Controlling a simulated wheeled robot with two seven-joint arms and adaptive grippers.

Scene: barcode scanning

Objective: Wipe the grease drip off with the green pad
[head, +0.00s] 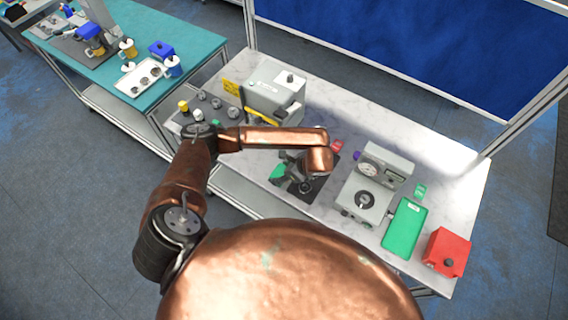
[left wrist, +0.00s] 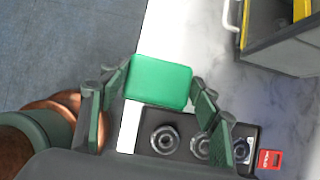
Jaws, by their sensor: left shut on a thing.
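The green pad (left wrist: 160,82) is between the fingertips of my left gripper (left wrist: 158,92) in the left wrist view, gripped at its two sides. In the head view my left gripper (head: 296,176) is over the near edge of the table, and the pad (head: 277,173) shows as a green patch at its left. A black mat (head: 327,172) with round dark parts lies under and beside the gripper. The left wrist view shows the mat (left wrist: 184,126) below the pad. I cannot make out the grease drip. My right gripper is not in view.
A grey box (head: 272,97) with a yellow sign stands left of the mat. A gauge device (head: 362,201), a green tray (head: 404,228) and a red box (head: 447,252) stand to the right. A red tag (left wrist: 270,159) is at the mat's end. The back right tabletop is clear.

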